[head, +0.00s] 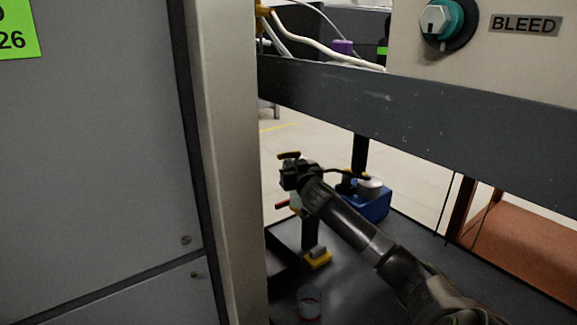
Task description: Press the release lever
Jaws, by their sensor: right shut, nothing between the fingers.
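My right arm comes in from the lower right and reaches up and left over the dark lower surface. Its right gripper (289,163) is shut and empty, near the grey upright post. I cannot make out a release lever for certain. A knob (437,18) with a teal ring sits on the pale panel at the upper right, beside a BLEED label (525,24). My right gripper is well apart from the knob in the picture. My left gripper is not in view.
A grey cabinet panel (90,160) and pale post (230,160) fill the left. A dark beam (420,120) crosses above my arm. A blue box (372,207), a yellow-based item (317,259) and a clear cup (309,301) stand on the dark surface (350,285).

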